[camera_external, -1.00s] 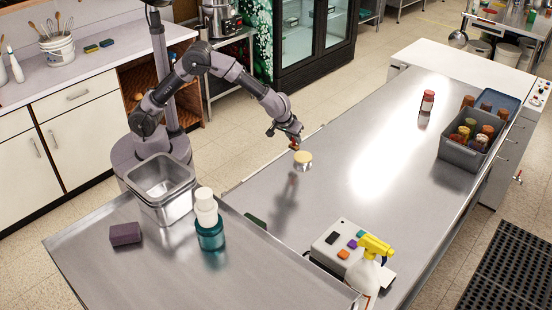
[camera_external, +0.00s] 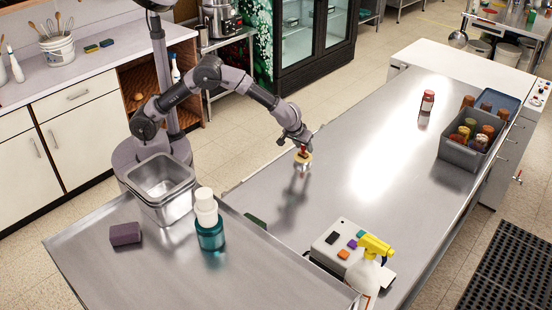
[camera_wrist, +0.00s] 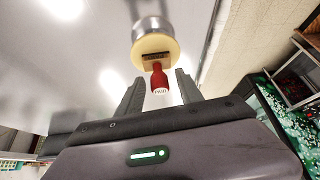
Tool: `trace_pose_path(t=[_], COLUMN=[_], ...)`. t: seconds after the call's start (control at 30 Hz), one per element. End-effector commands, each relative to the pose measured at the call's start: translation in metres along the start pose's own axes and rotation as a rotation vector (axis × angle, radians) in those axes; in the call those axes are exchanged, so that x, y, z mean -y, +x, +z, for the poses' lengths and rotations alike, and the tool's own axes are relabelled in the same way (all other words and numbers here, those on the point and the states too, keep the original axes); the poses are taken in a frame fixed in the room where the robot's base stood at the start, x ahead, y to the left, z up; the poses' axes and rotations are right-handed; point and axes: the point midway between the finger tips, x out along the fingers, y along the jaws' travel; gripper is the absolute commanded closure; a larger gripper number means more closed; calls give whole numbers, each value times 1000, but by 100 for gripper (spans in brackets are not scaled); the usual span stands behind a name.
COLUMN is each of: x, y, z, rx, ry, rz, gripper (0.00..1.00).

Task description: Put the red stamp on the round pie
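The round pie (camera_external: 305,162) is a pale yellow disc on the steel counter, with a silvery round shape just beyond it in the wrist view. The red stamp (camera_external: 303,150) has a red handle, a white end marked with letters and a brown base. In the wrist view the stamp (camera_wrist: 158,74) appears to stand upright with its base against the face of the pie (camera_wrist: 168,43). My gripper (camera_wrist: 158,82) is open, its two fingers on either side of the handle with gaps showing. In the external view my gripper (camera_external: 297,139) is just above the stamp.
A grey device with coloured buttons (camera_external: 328,248) and a yellow-topped spray bottle (camera_external: 367,270) stand at the counter's near end. A grey bin of jars (camera_external: 462,152) and a red-capped jar (camera_external: 427,102) are farther right. The middle of the counter is clear.

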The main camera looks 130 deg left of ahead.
Motion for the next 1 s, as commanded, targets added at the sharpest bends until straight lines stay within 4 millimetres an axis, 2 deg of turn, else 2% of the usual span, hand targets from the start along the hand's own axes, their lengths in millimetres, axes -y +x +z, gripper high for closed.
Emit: trace_pose_path(t=[0.17,0.27,0.6,0.73,0.93,0.97,1.0], x=[0,0,0,0,0,0,0], y=[0,-7,-98,-117,-125,-130,-144], z=[0,-3,-3,-2,-1,0,5], rx=[0,0,-1,0,0,1,3], ry=[0,0,0,1,5,18,61], rz=[0,1,2,1,2,8,24], gripper=[57,57,57,57,57,57,57])
